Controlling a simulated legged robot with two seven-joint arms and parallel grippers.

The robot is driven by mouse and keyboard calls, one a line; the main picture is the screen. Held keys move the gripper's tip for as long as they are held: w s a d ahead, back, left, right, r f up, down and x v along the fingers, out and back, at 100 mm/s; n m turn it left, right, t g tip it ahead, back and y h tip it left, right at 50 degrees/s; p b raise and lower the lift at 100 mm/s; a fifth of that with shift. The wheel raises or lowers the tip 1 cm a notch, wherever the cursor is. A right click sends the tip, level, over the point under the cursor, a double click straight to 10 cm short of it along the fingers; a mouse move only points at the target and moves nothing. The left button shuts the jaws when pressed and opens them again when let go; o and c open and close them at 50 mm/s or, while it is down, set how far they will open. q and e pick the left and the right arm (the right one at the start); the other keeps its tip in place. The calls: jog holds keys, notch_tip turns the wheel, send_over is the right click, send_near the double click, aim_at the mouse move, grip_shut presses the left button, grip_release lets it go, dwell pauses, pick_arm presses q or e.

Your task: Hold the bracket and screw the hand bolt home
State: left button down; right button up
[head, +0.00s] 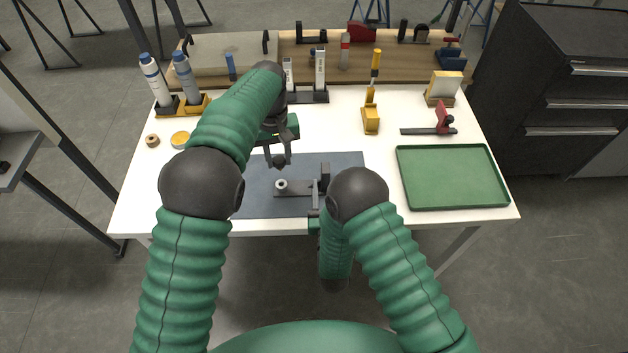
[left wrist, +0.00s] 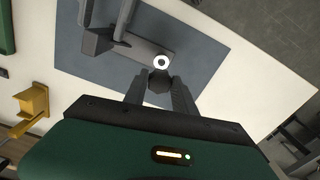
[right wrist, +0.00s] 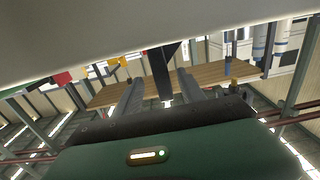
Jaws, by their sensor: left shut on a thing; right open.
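The dark bracket (head: 295,189) lies on the blue-grey mat (head: 350,160), with a pale ring-shaped boss and a dark upright (head: 325,171) at its right. In the left wrist view the boss (left wrist: 161,61) shows just beyond the fingertips. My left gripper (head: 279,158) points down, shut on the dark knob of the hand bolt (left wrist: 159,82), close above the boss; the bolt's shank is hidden. My right gripper (right wrist: 158,95) is open, low at the table's front edge. A dark upright piece (right wrist: 165,70) shows between its fingers; contact cannot be told.
A green tray (head: 452,178) stands at the right. A red-and-black clamp (head: 440,122) and a yellow holder (head: 371,120) stand behind. Bottles in a yellow rack (head: 195,105) are at back left.

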jog(key=w, duration=0.3)
jog(key=shift+w+a, duration=0.35)
jog(key=shift+w, duration=0.05)
jog(key=shift+w+d, duration=0.2)
jog(key=shift+w, duration=0.1)
jog(key=shift+d, duration=0.15)
jog(key=shift+c, duration=0.7)
grip_shut()
